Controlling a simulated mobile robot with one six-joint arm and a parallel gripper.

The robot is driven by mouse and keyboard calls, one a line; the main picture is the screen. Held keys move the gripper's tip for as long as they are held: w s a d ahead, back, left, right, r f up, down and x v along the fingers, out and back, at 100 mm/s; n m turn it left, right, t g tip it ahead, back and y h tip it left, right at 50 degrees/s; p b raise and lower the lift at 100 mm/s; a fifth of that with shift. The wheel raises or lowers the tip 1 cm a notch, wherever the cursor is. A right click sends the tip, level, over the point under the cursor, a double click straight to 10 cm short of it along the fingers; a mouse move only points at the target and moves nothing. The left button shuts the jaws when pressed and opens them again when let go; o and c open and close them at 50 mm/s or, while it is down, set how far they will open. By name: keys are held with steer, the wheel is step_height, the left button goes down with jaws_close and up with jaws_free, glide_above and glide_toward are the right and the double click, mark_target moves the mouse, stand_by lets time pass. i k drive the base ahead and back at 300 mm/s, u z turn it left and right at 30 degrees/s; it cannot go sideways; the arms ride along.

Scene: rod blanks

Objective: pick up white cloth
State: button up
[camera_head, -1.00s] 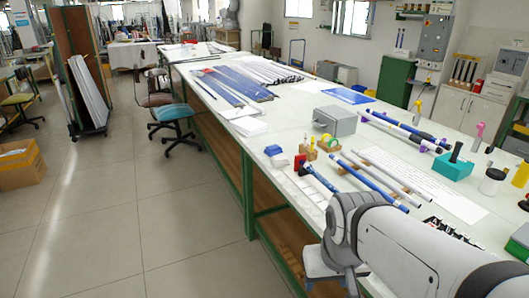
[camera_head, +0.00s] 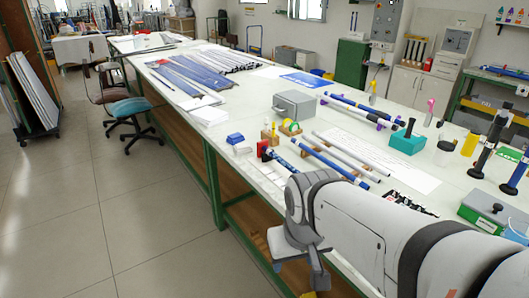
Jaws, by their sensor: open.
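I cannot pick out the white cloth with certainty. A small flat white stack (camera_head: 209,116), cloth or paper, lies at the left edge of the long workbench (camera_head: 240,112). Farther off, a white covering (camera_head: 80,48) hangs over a table in the back left. My arm reaches in from the lower right, and its wrist (camera_head: 287,243) hangs beside the bench's near edge, well apart from both.
The bench holds a grey metal box (camera_head: 294,105), blue and white rods (camera_head: 333,160), a printed white sheet (camera_head: 385,160), a teal block (camera_head: 408,142) and blue sheets (camera_head: 190,77). A teal chair (camera_head: 130,107) stands left of the bench. The tiled floor in front is open.

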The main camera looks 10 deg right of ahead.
mark_target(244, 148)
steer(key=u, duration=1.25)
steer(key=i, duration=3.75)
steer(key=z, duration=2.85)
